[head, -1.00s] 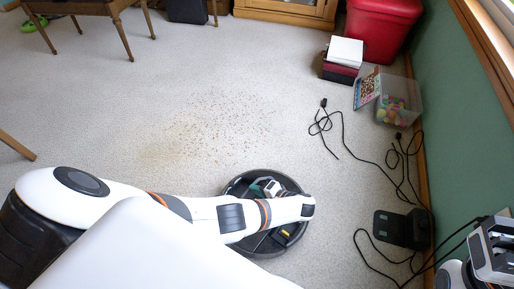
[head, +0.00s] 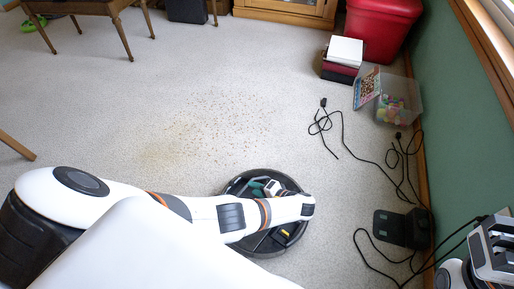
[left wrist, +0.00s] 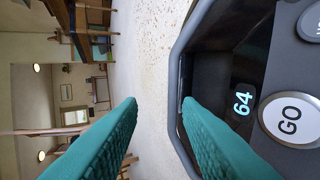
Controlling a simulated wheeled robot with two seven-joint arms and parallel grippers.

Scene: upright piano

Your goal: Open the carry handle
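A round black robot vacuum (head: 250,246) lies on the carpet in the head view, partly covered by my left arm. In the left wrist view its dark top (left wrist: 285,60) fills the right side, with a white GO button (left wrist: 289,120) and a lit 64. A grey bar-like edge (left wrist: 181,48), which looks like the carry handle, runs around a dark recess there. My left gripper (left wrist: 160,100) is open. One teal finger overlaps this edge and recess; the other is over the carpet side. Contact cannot be told. My right gripper (head: 492,247) is at the lower right, its fingers unclear.
A black dock (head: 402,229) and loose cables (head: 345,145) lie on the right by the green wall. A clear bin (head: 400,101), a stack of boxes (head: 343,58) and a red tub (head: 382,28) stand behind. Crumbs (head: 215,125) lie on open carpet.

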